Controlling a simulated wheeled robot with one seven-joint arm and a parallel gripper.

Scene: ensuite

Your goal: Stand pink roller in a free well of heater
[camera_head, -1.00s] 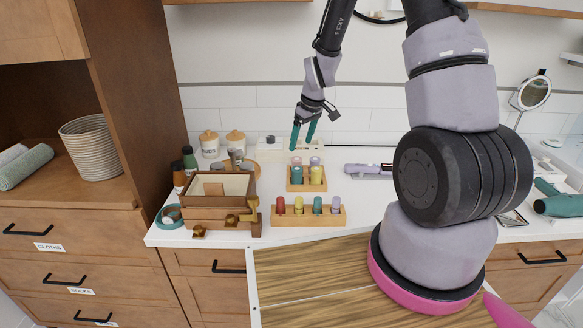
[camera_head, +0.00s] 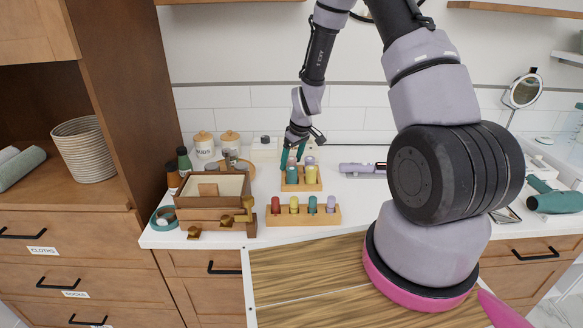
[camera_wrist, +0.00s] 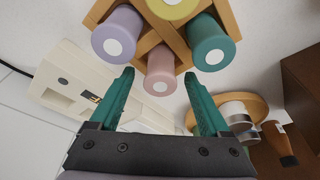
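The pink roller (camera_wrist: 159,76) stands in a small square wooden stand (camera_head: 301,187) with lavender, teal and yellow rollers. My gripper (camera_wrist: 158,76) is open, its teal fingertips on either side of the pink roller's end, with gaps visible. In the head view my gripper (camera_head: 293,158) is at the back left of the stand and partly hides the pink roller. A cream box (camera_head: 264,146), probably the heater, stands at the back against the wall. It also shows in the wrist view (camera_wrist: 75,88), with a small panel; its wells cannot be made out.
A long wooden rack (camera_head: 303,216) of red, yellow, teal and lavender rollers lies in front. A brown box (camera_head: 212,200) and bottles are at left, two jars (camera_head: 216,143) behind. A lavender tool (camera_head: 361,168) lies right. Some counter in between is clear.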

